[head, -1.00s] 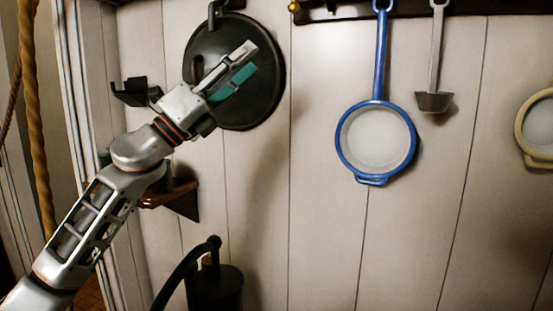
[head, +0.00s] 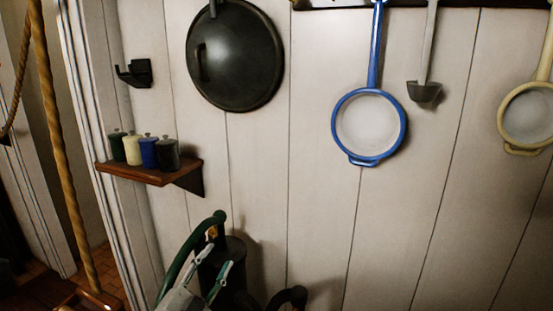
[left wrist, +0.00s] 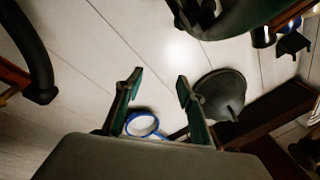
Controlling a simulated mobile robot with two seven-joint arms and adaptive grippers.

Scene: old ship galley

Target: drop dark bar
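My left gripper (head: 215,263) is low in the head view, in front of a dark cylinder (head: 235,250) with a curved dark green handle (head: 187,252). In the left wrist view the two fingers of my left gripper (left wrist: 160,80) stand apart with nothing between them. I cannot pick out a loose dark bar for certain. A dark curved piece (left wrist: 32,50) shows at the left of the wrist view, and a dark green one (left wrist: 232,14) at the top, both apart from the fingers. My right gripper is not in view.
A wooden shelf (head: 150,174) with several small jars is on the wall, below a black bracket (head: 134,73). A dark round lid (head: 240,60), a blue-rimmed strainer (head: 369,128) and a ladle (head: 424,92) hang on the wall. A rope (head: 62,160) hangs at left.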

